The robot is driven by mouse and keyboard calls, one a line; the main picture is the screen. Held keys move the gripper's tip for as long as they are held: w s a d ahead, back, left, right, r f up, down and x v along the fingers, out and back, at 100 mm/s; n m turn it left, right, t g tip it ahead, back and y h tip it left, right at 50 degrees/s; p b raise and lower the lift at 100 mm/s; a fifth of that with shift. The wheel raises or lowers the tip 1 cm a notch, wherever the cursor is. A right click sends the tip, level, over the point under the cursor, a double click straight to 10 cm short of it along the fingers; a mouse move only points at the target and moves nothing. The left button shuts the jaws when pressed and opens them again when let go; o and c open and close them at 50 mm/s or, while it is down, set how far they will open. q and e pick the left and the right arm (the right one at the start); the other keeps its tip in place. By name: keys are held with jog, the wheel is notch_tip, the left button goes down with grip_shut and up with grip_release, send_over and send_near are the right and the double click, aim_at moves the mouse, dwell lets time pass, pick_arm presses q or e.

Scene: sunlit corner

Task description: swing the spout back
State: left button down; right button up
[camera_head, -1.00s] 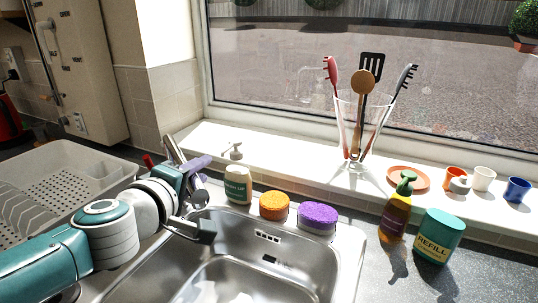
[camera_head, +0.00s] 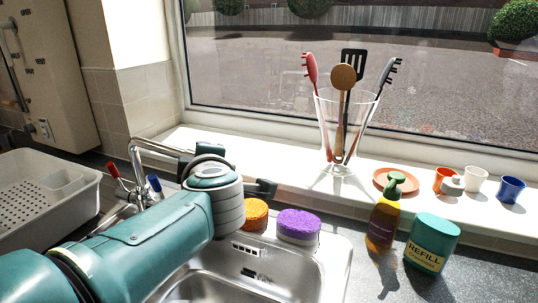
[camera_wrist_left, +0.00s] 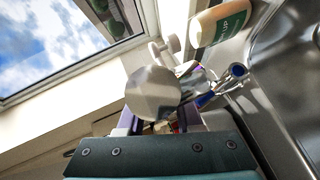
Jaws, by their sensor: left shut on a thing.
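The chrome tap stands behind the sink, left of my left wrist in the head view. Its curved spout (camera_head: 155,143) runs rightward from the upright into my left gripper. The red lever (camera_head: 113,170) and blue lever (camera_head: 154,183) flank its base. My left gripper (camera_wrist_left: 157,120) is shut on the spout; a shiny round metal end of the spout (camera_wrist_left: 152,94) shows between its purple fingers in the wrist view. In the head view my wrist hides the fingertips and spout end. My right gripper is not in view.
The steel sink (camera_head: 270,268) lies below my arm. An orange sponge (camera_head: 255,214) and purple sponge (camera_head: 299,225) sit at its back edge. A labelled bottle (camera_wrist_left: 222,20) is close by in the wrist view. The dish rack (camera_head: 85,207) is left; a soap bottle (camera_head: 382,220) is right.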

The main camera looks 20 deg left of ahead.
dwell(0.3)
pick_arm(q)
jog(key=c, duration=0.6)
grip_release()
jog(key=p+v, duration=0.4)
jog(key=shift+r, duration=0.3)
jog(key=p+v, duration=0.1)
jog(key=v, duration=0.1)
jog(key=p+v, duration=0.1)
jog(key=v, duration=0.1)
jog(key=p+v, duration=0.1)
jog(key=shift+s+d+f, duration=0.2)
jog(key=shift+s+d, duration=0.05)
jog(key=shift+s, duration=0.15)
